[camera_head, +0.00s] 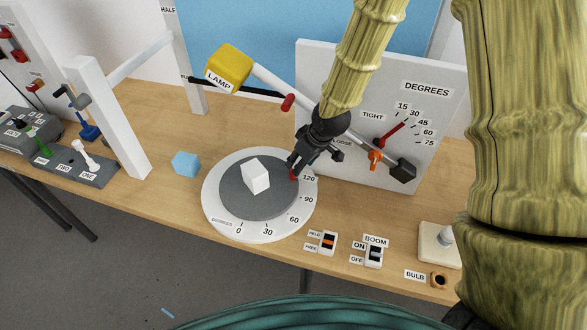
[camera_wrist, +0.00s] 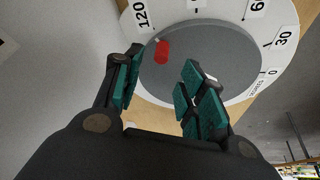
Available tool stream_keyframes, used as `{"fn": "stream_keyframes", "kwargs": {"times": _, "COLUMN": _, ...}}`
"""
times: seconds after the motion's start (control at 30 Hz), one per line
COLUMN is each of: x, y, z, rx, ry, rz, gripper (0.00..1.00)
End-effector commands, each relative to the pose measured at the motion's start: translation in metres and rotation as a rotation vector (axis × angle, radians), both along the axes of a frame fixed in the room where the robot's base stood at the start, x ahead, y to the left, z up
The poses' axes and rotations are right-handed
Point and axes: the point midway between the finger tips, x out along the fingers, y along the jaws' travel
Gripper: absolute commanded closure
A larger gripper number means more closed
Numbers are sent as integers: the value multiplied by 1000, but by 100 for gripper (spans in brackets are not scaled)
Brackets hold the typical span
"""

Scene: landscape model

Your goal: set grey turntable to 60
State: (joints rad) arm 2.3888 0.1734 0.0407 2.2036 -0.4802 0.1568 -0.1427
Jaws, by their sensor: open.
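The grey turntable (camera_head: 236,203) is a flat disc inside a white dial ring (camera_head: 212,212) marked from 0 to 120; it also shows in the wrist view (camera_wrist: 225,55). A red peg (camera_wrist: 162,52) stands near the disc's edge, close to the 120 mark. In the head view it is partly hidden beside my gripper (camera_head: 300,165). A white block (camera_head: 256,176) rests on the disc. In the wrist view my gripper (camera_wrist: 162,62) is open, with its teal-padded fingers on either side of the peg; I cannot tell whether either touches it.
A light blue cube (camera_head: 186,163) lies left of the dial. A yellow lamp (camera_head: 229,66) on a boom hangs behind it. The upright DEGREES panel (camera_head: 335,173) stands close behind my gripper. HELD/FREE (camera_head: 328,243) and BOOM (camera_head: 374,254) switches sit in front right.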

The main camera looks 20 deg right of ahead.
Motion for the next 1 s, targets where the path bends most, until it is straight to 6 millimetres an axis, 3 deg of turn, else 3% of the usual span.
{"fn": "stream_keyframes", "kwargs": {"times": 0.6, "x": 20, "y": 13, "z": -53, "rx": 0, "ry": 0, "rz": 2, "gripper": 59}}
{"fn": "stream_keyframes", "kwargs": {"times": 1.0, "x": 24, "y": 16, "z": -66, "rx": 0, "ry": 0, "rz": 2, "gripper": 59}}
